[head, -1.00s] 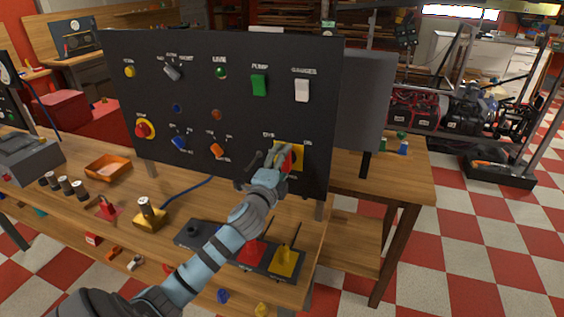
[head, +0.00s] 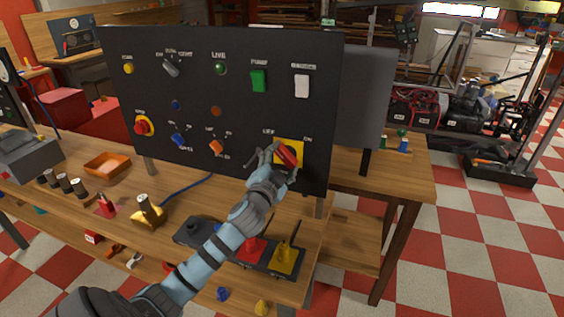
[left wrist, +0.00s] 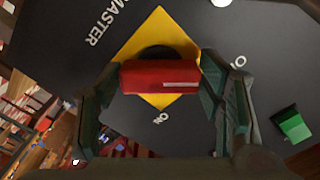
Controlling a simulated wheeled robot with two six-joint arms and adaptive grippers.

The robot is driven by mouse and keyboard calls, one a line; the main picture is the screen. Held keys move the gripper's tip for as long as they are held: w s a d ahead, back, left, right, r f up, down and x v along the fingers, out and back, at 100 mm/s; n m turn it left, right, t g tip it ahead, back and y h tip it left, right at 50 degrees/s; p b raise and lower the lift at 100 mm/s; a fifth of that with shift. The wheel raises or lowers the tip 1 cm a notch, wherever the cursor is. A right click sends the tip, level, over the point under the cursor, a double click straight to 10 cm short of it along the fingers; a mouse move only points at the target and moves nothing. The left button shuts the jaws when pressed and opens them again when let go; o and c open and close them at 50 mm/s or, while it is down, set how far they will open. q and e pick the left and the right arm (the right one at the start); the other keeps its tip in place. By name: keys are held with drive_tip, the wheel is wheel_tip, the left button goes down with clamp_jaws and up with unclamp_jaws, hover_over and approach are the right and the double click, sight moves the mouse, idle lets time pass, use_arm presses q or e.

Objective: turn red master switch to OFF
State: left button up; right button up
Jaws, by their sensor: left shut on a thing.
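The red master switch handle (head: 288,154) sits on a yellow square plate (head: 299,148) at the lower right of the black panel. The handle slants from upper left to lower right, between an OFF label on the left and an ON label on the right. My left gripper (head: 277,157) is shut on the handle. In the left wrist view, the red handle (left wrist: 158,76) lies between the two fingers of the left gripper (left wrist: 160,84), with a pale line near its right end. MASTER and ON lettering shows around the yellow plate (left wrist: 160,30). My right gripper is not in view.
The black panel (head: 190,95) carries several other controls, including a green switch (head: 259,80), a white switch (head: 301,86) and an orange knob (head: 216,147). A wooden bench (head: 180,190) below holds an orange tray (head: 108,164) and levers.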

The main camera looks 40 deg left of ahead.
use_arm(q)
drive_tip(key=shift+f, duration=0.15)
idle(0.3)
drive_tip(key=o, duration=1.1)
drive_tip(key=shift+o, duration=0.2)
drive_tip(key=shift+s, duration=0.15)
drive_tip(key=v, duration=1.2)
